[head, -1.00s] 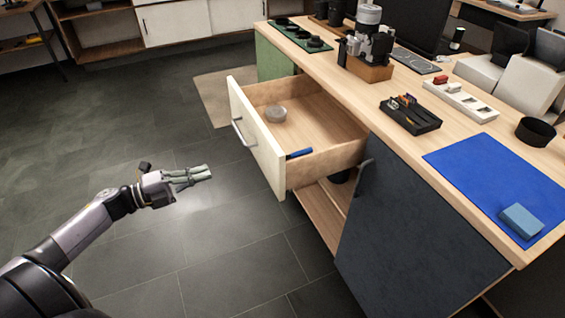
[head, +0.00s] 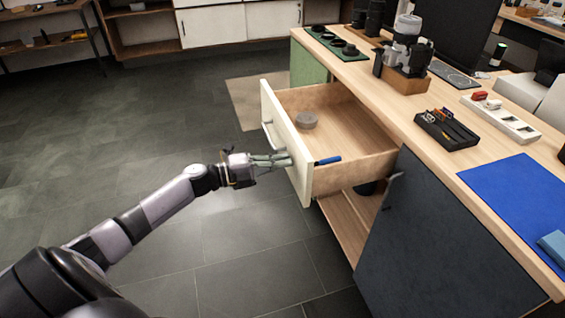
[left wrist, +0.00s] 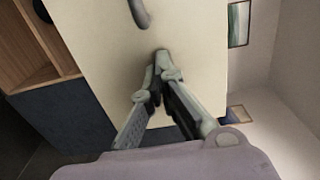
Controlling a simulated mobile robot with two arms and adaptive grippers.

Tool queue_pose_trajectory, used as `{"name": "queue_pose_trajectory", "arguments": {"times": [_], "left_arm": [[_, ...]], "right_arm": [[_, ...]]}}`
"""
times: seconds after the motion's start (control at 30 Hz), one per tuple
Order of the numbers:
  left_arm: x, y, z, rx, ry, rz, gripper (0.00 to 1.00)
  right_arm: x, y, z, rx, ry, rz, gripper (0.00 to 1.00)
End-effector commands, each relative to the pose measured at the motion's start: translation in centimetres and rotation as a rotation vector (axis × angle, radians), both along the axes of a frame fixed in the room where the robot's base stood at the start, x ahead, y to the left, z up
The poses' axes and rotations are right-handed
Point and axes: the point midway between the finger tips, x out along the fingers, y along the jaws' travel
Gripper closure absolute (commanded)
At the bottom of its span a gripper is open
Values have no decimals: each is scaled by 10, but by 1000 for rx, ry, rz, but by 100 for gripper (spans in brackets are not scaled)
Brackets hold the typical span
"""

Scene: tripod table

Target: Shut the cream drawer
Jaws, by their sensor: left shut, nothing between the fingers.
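The cream drawer (head: 288,142) stands pulled out of the wooden desk in the head view. Its cream front faces left and carries a grey bar handle (head: 272,135). Inside lie a round grey item (head: 306,120) and a blue item (head: 328,160). My left gripper (head: 288,159) is shut and empty, with its fingertips at the drawer front, below the handle. In the left wrist view the shut fingertips (left wrist: 161,60) are at the cream front (left wrist: 190,50), touching or nearly so, and part of the handle (left wrist: 139,13) shows. My right gripper is in neither view.
The desk top (head: 400,120) holds a coffee-machine-like device (head: 405,50), a black organiser (head: 446,130) and a blue mat (head: 515,200). A dark cabinet door (head: 440,240) is right of the drawer. An open shelf (head: 350,220) lies below it. The floor at left is clear.

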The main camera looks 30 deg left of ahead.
Motion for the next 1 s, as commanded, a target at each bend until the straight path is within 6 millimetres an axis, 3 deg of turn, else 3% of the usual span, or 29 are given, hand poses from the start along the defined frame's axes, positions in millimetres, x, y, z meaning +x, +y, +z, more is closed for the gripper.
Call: {"name": "queue_pose_trajectory", "arguments": {"times": [0.57,0.77,1.0], "left_arm": [[8,-6,0,1,-1,1,100],[29,-25,0,-2,-2,0,100],[76,-64,0,-1,-4,0,100]], "right_arm": [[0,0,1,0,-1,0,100],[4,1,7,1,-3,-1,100],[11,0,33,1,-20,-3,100]]}}
